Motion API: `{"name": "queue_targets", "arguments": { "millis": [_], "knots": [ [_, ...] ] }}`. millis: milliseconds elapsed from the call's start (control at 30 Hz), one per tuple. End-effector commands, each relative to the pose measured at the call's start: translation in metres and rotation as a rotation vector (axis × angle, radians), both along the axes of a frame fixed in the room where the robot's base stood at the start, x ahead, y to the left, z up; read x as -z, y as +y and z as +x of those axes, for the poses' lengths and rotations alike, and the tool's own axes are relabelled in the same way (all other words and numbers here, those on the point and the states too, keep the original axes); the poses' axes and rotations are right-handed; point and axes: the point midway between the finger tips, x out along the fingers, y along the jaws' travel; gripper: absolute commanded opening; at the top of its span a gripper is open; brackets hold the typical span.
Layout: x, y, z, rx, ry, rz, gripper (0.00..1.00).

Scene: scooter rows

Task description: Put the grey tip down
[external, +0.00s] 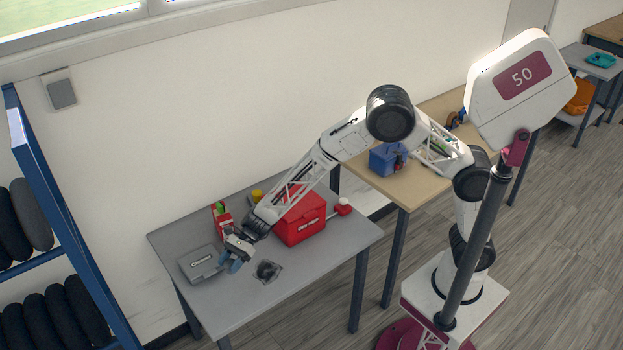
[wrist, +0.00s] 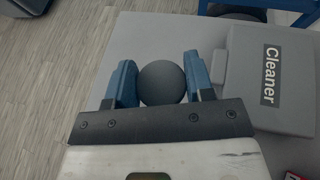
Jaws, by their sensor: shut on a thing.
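The grey tip (wrist: 162,83) is a round grey ball between the two blue fingers of my gripper (wrist: 160,70) in the wrist view. My gripper is shut on it. In the external view my gripper (external: 232,262) is low over the front left part of the grey table (external: 325,255), beside the grey Cleaner case (external: 198,264). The tip is hard to make out there, and I cannot tell whether it touches the table.
A dark object (external: 268,270) lies on the table just right of my gripper. A red box (external: 301,220), a small red container (external: 220,217) and a white-and-red item (external: 341,207) stand farther back. The front right of the table is clear.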

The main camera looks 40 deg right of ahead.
Motion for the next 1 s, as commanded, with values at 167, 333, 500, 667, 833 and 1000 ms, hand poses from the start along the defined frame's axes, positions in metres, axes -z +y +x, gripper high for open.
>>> {"name": "queue_targets", "arguments": {
  "millis": [167,333,500,667,833,1000],
  "knots": [
    [0.021,0.0,0.0,-0.001,0.001,-0.001,0.26],
    [0.026,0.0,0.0,0.0,0.001,0.0,0.26],
    [0.026,0.0,0.0,0.0,0.0,0.0,0.26],
    [0.03,0.0,0.0,0.0,0.002,-0.001,0.26],
    [0.046,0.0,0.0,-0.001,0.001,-0.001,0.26],
    [0.061,0.0,0.0,-0.001,0.0,0.0,0.26]
  ]
}}
